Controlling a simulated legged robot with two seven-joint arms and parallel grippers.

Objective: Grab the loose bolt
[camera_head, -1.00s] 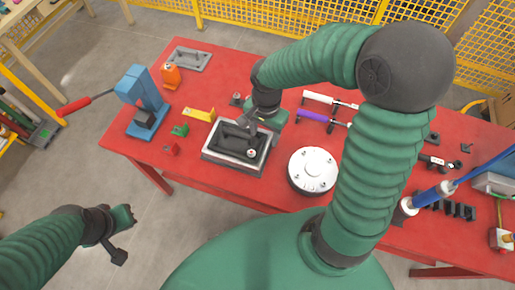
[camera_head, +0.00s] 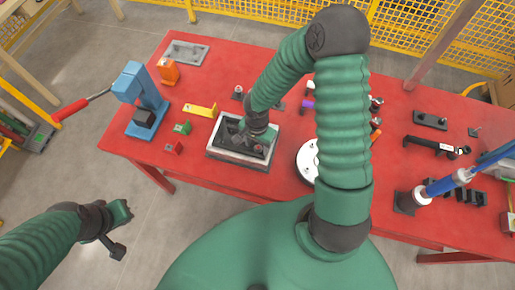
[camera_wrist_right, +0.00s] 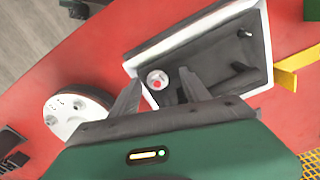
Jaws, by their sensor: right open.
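A shallow tray (camera_head: 238,158) with a light rim and dark inside sits on the red table. It also shows in the right wrist view (camera_wrist_right: 262,45). A small round silver piece with a red centre, which looks like the loose bolt (camera_wrist_right: 157,79), lies in the tray's near corner. In the head view it shows as a small bright spot (camera_head: 258,149) beside the gripper. My right gripper (camera_wrist_right: 162,75) is open, its two fingers on either side of the bolt in the picture; contact cannot be judged. My left gripper (camera_head: 119,230) hangs over the floor, away from the table.
A white round flange (camera_head: 307,160) is right of the tray, partly behind my arm. A yellow bracket (camera_head: 201,110), green block (camera_head: 182,128) and red block (camera_head: 173,148) lie left of it. A blue press (camera_head: 142,100) stands at the table's left.

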